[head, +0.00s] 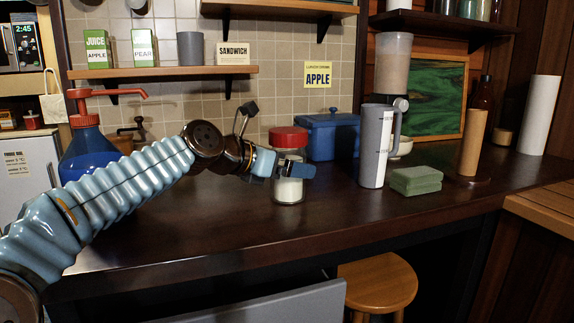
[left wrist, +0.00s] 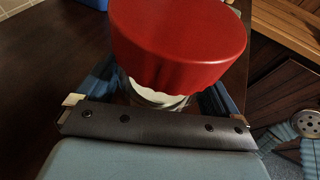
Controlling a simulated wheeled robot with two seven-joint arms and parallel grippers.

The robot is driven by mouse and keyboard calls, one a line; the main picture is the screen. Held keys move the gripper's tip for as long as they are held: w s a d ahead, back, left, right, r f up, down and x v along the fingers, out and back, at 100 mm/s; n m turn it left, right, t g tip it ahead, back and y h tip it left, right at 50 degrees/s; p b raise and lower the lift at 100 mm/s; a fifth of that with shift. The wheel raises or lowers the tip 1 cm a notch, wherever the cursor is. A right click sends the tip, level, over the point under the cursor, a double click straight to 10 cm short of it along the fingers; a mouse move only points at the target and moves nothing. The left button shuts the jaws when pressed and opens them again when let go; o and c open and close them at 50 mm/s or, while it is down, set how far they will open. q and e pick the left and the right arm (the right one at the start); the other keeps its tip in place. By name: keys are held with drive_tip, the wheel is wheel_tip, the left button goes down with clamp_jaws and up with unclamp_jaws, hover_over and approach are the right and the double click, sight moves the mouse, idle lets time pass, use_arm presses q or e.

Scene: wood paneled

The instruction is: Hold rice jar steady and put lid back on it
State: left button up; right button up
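The rice jar (head: 288,189) is clear with white contents and stands upright on the dark counter. Its red lid (head: 289,138) is on top of the jar; I cannot tell whether it is fully seated. My left gripper (head: 290,168) reaches in from the left at the jar's upper part, one finger across its front. In the left wrist view the lid (left wrist: 178,40) covers much of the picture, with a pale strip of the jar (left wrist: 155,97) below it between the fingers. The fingertips are partly hidden by the lid. My right gripper is not in view.
A blue pump bottle (head: 86,150) is at the left behind my arm. The counter in front of the jar is clear.

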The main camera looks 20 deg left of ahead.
use_arm(q)
drive_tip(key=shift+o, duration=0.2)
drive_tip(key=shift+r, duration=0.1)
drive_tip(key=shift+s+a+r, duration=0.1)
drive_tip(key=b+v, duration=0.1)
drive_tip(key=v, duration=1)
drive_tip(key=shift+s+a+b, duration=0.2)
drive_tip(key=shift+s+b, duration=0.1)
drive_tip(key=shift+b, duration=0.05)
drive_tip(key=shift+r, duration=0.15)
